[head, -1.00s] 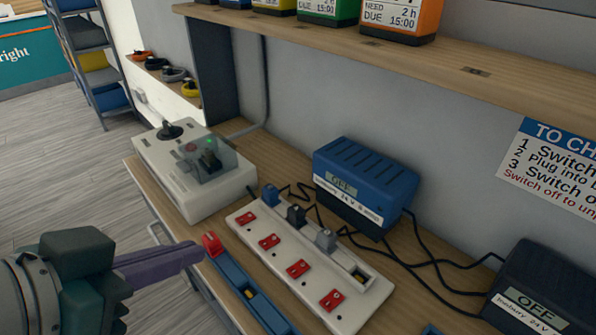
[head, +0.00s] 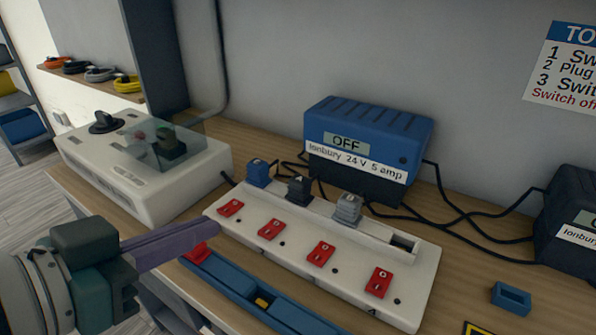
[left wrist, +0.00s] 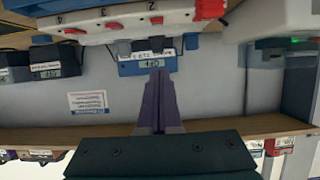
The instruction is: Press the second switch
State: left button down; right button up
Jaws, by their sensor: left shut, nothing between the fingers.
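A white power strip (head: 410,296) lies on the wooden bench with a row of several red rocker switches. The second switch from the left (head: 272,229) is clear of anything covering it. My left gripper (head: 214,231) is shut and empty. Its purple fingers point right, and in the picture their tips lie at the strip's near left edge, below the first switch (head: 231,207). I cannot tell whether they touch the strip. The left wrist view shows the shut fingers (left wrist: 158,78) and the strip (left wrist: 90,15) upside down. My right gripper is out of view.
Grey and blue plugs (head: 348,207) stand along the strip's back. Behind is a blue charger (head: 370,135) reading OFF. A blue tray (head: 235,287) lies in front. A white box with a clear cover (head: 140,185) stands left, a dark charger (head: 575,210) right.

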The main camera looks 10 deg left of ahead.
pick_arm(q)
jog(key=shift+w, duration=0.1)
jog(key=b, duration=0.3)
send_over(274, 225)
jog(key=s+a, duration=0.2)
jog(key=s, duration=0.2)
notch_tip(274, 225, down, 4)
jog(key=shift+s+d+r, duration=0.1)
jog(key=shift+d+r, duration=0.05)
jog(key=shift+r, duration=0.1)
notch_tip(274, 225, down, 3)
jog(key=shift+d+f+b, duration=0.1)
jog(key=shift+b, duration=0.35)
jog(key=shift+f, duration=0.45)
jog(key=shift+f, duration=0.45)
jog(key=shift+r+p, duration=0.7)
jog(key=shift+r, duration=0.1)
jog(key=shift+r, duration=0.1)
